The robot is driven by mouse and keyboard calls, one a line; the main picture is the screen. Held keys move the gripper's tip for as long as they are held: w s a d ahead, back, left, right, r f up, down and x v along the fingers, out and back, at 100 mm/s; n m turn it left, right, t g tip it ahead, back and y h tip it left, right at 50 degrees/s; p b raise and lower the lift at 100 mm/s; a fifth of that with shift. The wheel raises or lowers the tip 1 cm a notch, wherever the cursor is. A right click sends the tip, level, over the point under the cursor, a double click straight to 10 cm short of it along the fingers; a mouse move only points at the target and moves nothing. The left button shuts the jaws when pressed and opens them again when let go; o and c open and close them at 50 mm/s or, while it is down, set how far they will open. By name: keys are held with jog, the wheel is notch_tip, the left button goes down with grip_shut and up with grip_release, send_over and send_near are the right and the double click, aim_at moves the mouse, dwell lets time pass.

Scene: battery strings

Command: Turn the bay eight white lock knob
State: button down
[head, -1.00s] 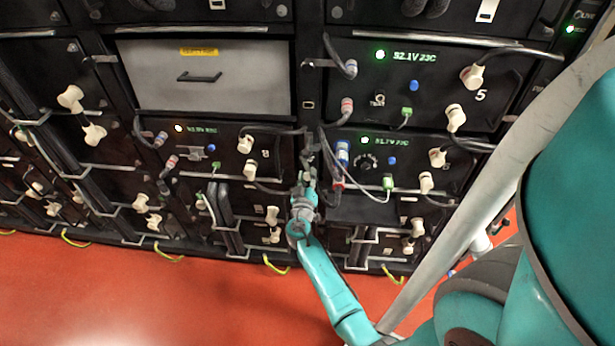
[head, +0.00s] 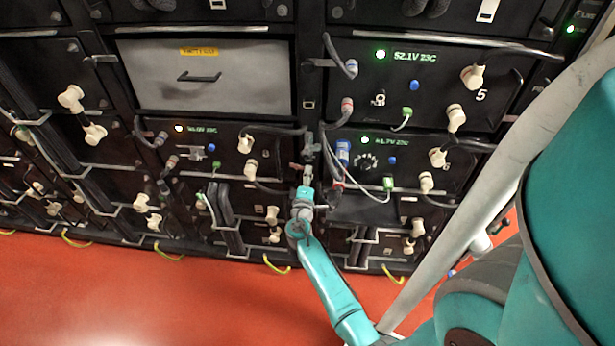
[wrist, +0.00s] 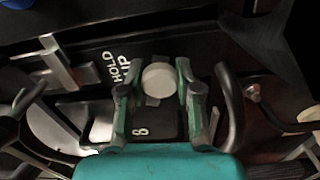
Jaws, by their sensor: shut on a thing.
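The white lock knob (wrist: 158,78) is a round pale cap in the wrist view. It sits between the two fingers of my gripper (wrist: 155,88), which is shut on it. A white "8" (wrist: 140,131) is printed on the dark surface just below it, and "HOLD" lettering (wrist: 115,68) is to its left. In the head view my gripper (head: 308,160) reaches up to the dark upright right of the bay eight module (head: 225,157). The knob is hidden there, and its turn angle cannot be read.
Grey cables (wrist: 232,105) loop close to the right finger. Cream plugs (head: 245,144) and cables sit left of my gripper in the head view. A blue connector (head: 343,152) and white lead are close on its right. Orange floor (head: 180,300) is clear below.

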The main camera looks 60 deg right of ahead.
jog(key=shift+n, duration=1.7)
jog(key=c, duration=0.8)
grip_release()
jog(key=shift+o, duration=0.2)
jog(key=v, duration=1.2)
jog(key=shift+a+f, duration=0.1)
jog(key=shift+f, duration=0.05)
